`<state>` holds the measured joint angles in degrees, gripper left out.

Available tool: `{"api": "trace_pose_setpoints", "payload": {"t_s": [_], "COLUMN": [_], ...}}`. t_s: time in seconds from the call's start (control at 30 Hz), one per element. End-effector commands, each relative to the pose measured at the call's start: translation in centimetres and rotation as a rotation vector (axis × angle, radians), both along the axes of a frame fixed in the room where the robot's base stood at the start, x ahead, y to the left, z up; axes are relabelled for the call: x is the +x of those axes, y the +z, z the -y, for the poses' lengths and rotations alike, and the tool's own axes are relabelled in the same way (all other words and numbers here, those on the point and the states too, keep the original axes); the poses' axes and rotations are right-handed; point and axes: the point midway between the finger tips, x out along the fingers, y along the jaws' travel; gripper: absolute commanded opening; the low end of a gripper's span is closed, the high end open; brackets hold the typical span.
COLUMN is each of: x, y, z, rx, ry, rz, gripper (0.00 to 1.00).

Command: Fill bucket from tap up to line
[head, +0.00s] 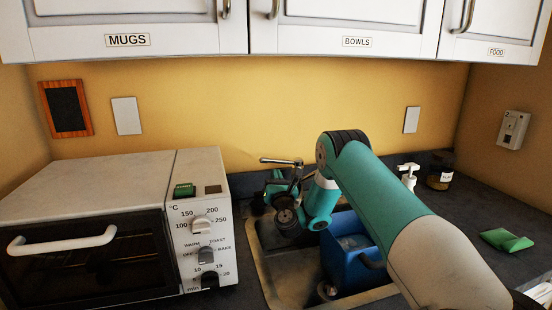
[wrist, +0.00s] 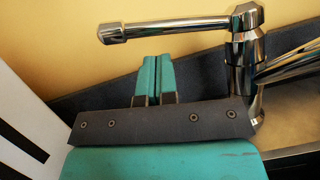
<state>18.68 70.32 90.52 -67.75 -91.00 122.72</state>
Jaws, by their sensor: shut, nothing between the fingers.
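The blue bucket (head: 340,262) stands in the metal sink (head: 262,265), partly hidden behind my arm. Its fill line and water level cannot be made out. The chrome tap has a lever (head: 280,161) pointing left in the head view. In the wrist view the lever (wrist: 165,27) runs left from the top of the tap body (wrist: 243,60), and the spout (wrist: 292,62) leaves to the right. My gripper (wrist: 153,62) is shut and empty, its teal fingertips together just below the lever in the picture; contact cannot be told.
A toaster oven (head: 85,250) stands left of the sink. A soap dispenser (head: 408,177), a dark jar (head: 440,170) and a green packet (head: 507,240) are on the counter to the right. White cabinets (head: 180,28) hang above, over a yellow wall.

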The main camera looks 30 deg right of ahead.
Motion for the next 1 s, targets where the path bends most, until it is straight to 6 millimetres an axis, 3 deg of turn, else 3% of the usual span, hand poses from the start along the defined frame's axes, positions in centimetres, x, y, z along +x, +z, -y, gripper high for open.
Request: {"api": "trace_pose_setpoints", "payload": {"t_s": [0.03, 0.17, 1.0], "x": [0.1, 0.4, 0.7], "y": [1.0, 1.5, 2.2], "z": [0.1, 0.3, 0.6], "rx": [-0.001, -0.001, 0.001], "ry": [0.000, 0.000, -0.001], "rz": [-0.001, -0.001, -0.001], "gripper": [0.00, 0.00, 0.00]}}
